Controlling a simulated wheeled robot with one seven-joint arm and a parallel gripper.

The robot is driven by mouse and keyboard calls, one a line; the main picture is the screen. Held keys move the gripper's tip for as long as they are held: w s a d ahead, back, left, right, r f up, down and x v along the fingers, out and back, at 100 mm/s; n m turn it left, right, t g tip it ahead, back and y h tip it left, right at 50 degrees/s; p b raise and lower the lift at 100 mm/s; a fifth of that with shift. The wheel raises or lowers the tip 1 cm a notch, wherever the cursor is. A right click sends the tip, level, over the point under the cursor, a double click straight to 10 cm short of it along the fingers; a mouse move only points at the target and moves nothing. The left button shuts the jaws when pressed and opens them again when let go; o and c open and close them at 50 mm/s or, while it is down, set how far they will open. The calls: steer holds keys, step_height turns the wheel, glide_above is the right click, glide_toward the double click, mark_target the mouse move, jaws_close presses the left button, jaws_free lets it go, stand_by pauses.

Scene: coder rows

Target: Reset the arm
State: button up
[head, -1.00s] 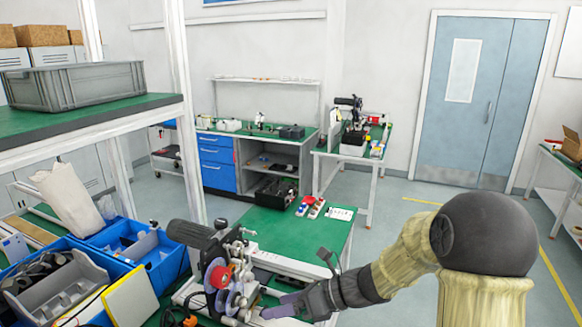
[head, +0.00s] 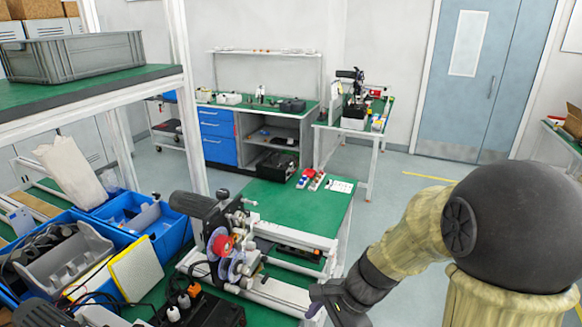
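My gripper (head: 318,304) is dark grey and is at the bottom of the head view, low and right of centre. Its fingers point left and down, with a purple tip visible. They are seen side-on and partly cut by the frame edge, so their opening does not show. I see nothing held in them. My arm bends down to the gripper from the large dark joint at the right. The coder machine (head: 222,245), with a red knob and pale purple discs, stands left of the gripper.
The green bench (head: 275,208) holds the coder's metal rails, close left of my gripper. Blue bins (head: 150,262) with parts stand at the left. A grey crate (head: 70,57) sits on the upper shelf. Open floor (head: 400,185) lies beyond my arm.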

steer(key=s+d+n+t+h, duration=0.2)
steer(key=d+n+h, duration=0.3)
steer(key=n, duration=0.8)
steer(key=d+r, duration=0.1)
steer(key=d, duration=0.2)
steer(key=shift+s+d+t, duration=0.25)
steer(key=shift+t, duration=0.15)
steer(key=shift+f, duration=0.1)
steer(key=shift+s, duration=0.2)
steer(key=shift+w, duration=0.15)
